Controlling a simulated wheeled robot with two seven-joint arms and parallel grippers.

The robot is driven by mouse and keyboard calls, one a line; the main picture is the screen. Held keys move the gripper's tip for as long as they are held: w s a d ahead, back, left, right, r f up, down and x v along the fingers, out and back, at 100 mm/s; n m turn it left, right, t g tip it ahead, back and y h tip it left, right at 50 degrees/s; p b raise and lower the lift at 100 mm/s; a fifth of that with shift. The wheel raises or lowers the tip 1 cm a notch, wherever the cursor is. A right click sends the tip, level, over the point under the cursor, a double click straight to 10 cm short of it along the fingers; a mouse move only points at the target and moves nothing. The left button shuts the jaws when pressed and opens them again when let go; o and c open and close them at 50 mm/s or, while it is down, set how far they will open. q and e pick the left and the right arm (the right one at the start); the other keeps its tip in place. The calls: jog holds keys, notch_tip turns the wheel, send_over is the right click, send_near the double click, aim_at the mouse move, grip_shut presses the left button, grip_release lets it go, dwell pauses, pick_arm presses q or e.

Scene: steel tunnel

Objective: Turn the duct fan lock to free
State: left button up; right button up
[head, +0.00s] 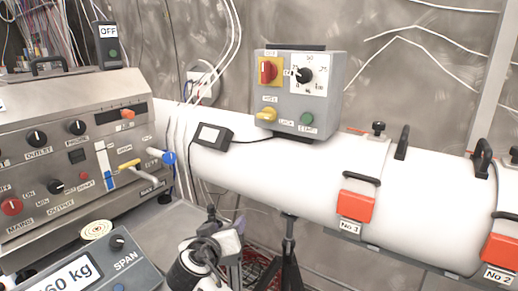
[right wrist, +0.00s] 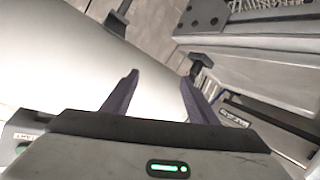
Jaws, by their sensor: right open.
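A grey control box (head: 298,95) stands on the white duct. On its front, low on the left, is a yellow knob (head: 267,114) with small labels above and to its right, too small to read surely. I take it for the fan lock; I cannot tell its setting. My right gripper (head: 225,220) is below and left of the box, well apart from it. In the right wrist view the right gripper (right wrist: 160,78) is open, with nothing between its fingers, and the pale duct (right wrist: 75,65) lies beyond. My left gripper is not in view.
The box also has a red switch (head: 267,71), a black dial (head: 304,75) and a green button (head: 306,118). A small display (head: 212,136) is beside it. A grey console (head: 70,150) and a scale unit (head: 85,268) stand left. Red clamps (head: 355,206) sit on the duct.

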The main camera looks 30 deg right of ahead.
notch_tip(320, 180, up, 17)
jog(key=w+d+m+g+h, duration=0.1)
jog(key=d+m+h, duration=0.1)
jog(key=m+h, duration=0.25)
jog(key=m+g+h+p, duration=0.2)
jog(key=m+h, duration=0.1)
jog(key=m, duration=0.1)
send_near(263, 116)
jog(key=shift+m+y, duration=0.25)
jog(key=shift+m, duration=0.1)
jog(key=x, duration=0.2)
jog(key=p+x, duration=0.1)
jog(key=x, duration=0.1)
jog(key=p+x, duration=0.1)
jog(key=x, duration=0.2)
jog(key=shift+r, duration=0.3)
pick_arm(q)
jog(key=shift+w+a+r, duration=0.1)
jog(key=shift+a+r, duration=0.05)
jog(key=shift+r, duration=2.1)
pick_arm(e)
jog(key=shift+w+d+f, duration=0.1)
jog(key=shift+w+d, duration=0.1)
jog(key=shift+d, duration=0.4)
jog(key=c, duration=1.1)
jog(key=shift+o, duration=0.2)
